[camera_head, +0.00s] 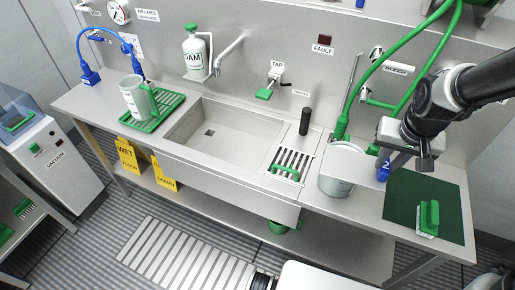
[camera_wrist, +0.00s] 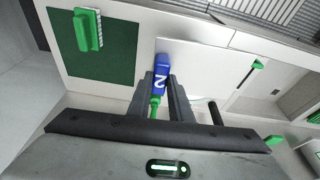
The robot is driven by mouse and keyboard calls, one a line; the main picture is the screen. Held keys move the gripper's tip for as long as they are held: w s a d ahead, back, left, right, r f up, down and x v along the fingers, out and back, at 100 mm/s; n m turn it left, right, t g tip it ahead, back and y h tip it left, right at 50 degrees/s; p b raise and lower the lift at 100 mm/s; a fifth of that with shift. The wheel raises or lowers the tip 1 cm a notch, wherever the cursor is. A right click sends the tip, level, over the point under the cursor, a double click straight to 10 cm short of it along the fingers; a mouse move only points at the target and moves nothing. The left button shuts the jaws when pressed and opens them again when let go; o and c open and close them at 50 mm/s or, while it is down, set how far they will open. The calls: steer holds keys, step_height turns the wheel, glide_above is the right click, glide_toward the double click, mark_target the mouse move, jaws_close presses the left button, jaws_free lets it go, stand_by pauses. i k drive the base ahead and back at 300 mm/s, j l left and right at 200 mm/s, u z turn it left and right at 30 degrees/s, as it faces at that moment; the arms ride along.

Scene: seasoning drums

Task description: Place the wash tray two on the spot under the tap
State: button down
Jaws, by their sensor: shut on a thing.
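Wash tray two (camera_head: 335,183) is a pale, round, pail-like vessel standing at or just over the counter, right of the slotted rack. A blue grip marked 2 (camera_head: 383,172) shows at its right side. My gripper (camera_head: 388,160) reaches down from the right and is shut on this grip. The tap (camera_head: 276,75), with a green lever, is on the back wall left of the tray. I cannot see a marked spot below it.
The sink basin (camera_head: 212,133) is left of the slotted rack (camera_head: 291,162), and a black post (camera_head: 305,121) stands behind the rack. A green hose nozzle (camera_head: 342,126) hangs close behind the tray. A green brush (camera_head: 429,217) lies on the dark green mat (camera_head: 400,205) at right.

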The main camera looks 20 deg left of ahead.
mark_target(227, 151)
steer(key=j+u, duration=0.3)
steer(key=j, duration=1.6)
steer(key=i+j, duration=0.1)
steer(key=j, duration=0.3)
steer(key=i+j+u, duration=0.15)
steer(key=j, duration=0.2)
steer(key=i, duration=0.2)
